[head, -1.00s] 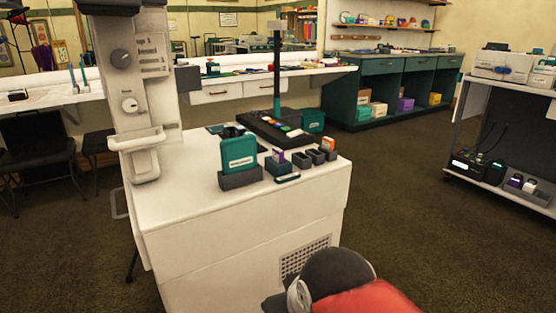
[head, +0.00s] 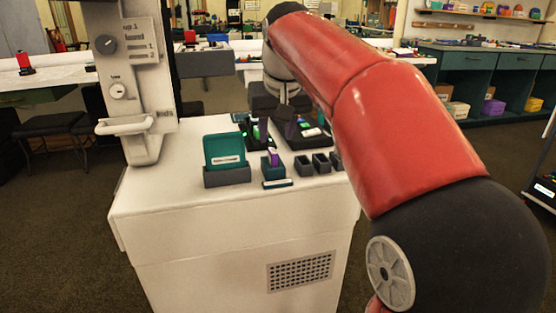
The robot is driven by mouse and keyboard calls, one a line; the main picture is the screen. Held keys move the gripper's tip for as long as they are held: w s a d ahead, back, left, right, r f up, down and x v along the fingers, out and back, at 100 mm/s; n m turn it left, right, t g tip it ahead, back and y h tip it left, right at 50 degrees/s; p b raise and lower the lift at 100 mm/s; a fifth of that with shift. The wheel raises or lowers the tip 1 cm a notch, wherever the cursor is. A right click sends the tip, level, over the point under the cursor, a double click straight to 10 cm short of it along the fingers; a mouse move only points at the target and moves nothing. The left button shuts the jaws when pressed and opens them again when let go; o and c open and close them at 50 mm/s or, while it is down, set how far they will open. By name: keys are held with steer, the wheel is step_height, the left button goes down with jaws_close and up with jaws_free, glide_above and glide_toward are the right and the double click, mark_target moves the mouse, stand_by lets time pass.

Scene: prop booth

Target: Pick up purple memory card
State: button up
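The purple memory card (head: 273,157) stands upright in a small dark teal holder (head: 270,168) on the white cabinet top, right of the large teal card. My gripper (head: 275,129) hangs fingers down from my red arm, behind and above the purple card in the picture. Its two dark fingers look spread apart with nothing clearly between them. It looks apart from the purple card. The fingertips blend with the dark items behind them.
A large teal card (head: 224,149) stands in a grey base (head: 227,176). Small dark empty-looking holders (head: 304,164) stand to the right. A grey-white machine (head: 130,90) rises at the left of the white cabinet (head: 180,210). My arm hides the right side.

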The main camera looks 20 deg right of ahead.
mark_target(273, 151)
steer(key=x, duration=0.2)
steer(key=w+x, duration=0.1)
steer(key=x, duration=0.4)
steer(key=shift+w+d+b, duration=0.15)
steer(key=shift+w+b, duration=0.2)
jaws_close()
